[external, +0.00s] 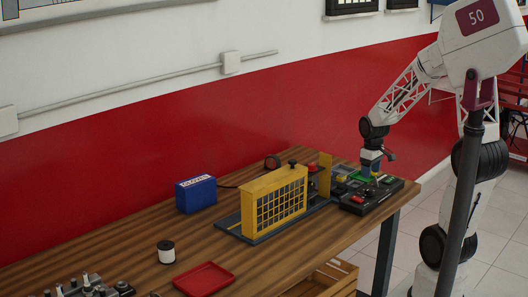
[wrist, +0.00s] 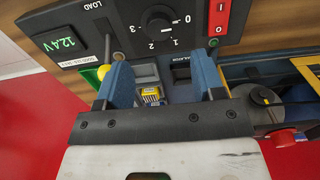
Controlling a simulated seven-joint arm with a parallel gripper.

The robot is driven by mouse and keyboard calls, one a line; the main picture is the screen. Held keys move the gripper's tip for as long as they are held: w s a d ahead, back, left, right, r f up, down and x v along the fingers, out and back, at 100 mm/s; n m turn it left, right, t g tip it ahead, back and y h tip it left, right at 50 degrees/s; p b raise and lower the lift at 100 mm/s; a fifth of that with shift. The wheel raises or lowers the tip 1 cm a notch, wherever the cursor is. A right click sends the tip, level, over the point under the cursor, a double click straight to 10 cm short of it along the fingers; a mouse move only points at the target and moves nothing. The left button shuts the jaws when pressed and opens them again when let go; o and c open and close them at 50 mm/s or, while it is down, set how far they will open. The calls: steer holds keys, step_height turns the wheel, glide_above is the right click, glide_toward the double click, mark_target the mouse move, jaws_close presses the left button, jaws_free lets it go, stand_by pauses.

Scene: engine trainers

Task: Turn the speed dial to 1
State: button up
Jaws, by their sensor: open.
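The speed dial (wrist: 158,20) is a round black knob on a dark control panel (wrist: 210,55), near the top of the wrist view. White numbers 0, 1, 2 and 3 run around its lower side. I cannot tell for sure which number its pointer faces. My gripper (wrist: 164,78) has two blue fingers spread wide apart with nothing held between them. The dial lies beyond the fingertips, roughly between their directions, and looks untouched. In the external view my gripper (external: 371,170) is over the black control box (external: 358,208) at the table's right end; the dial is too small to make out.
On the panel are a lever marked LOAD (wrist: 108,45), a green 12.4 V display (wrist: 60,43) and a red switch (wrist: 219,18). A yellow-framed engine trainer (external: 272,205) stands left of the box. A blue case (external: 196,194) and red tray (external: 204,279) are farther left.

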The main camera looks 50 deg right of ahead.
mark_target(364, 187)
steer(key=shift+f, duration=0.1)
stand_by(0.3)
steer(key=shift+f, duration=3.9)
steer(key=c, duration=0.9)
steer(key=shift+m, duration=0.4)
steer(key=m, duration=1.1)
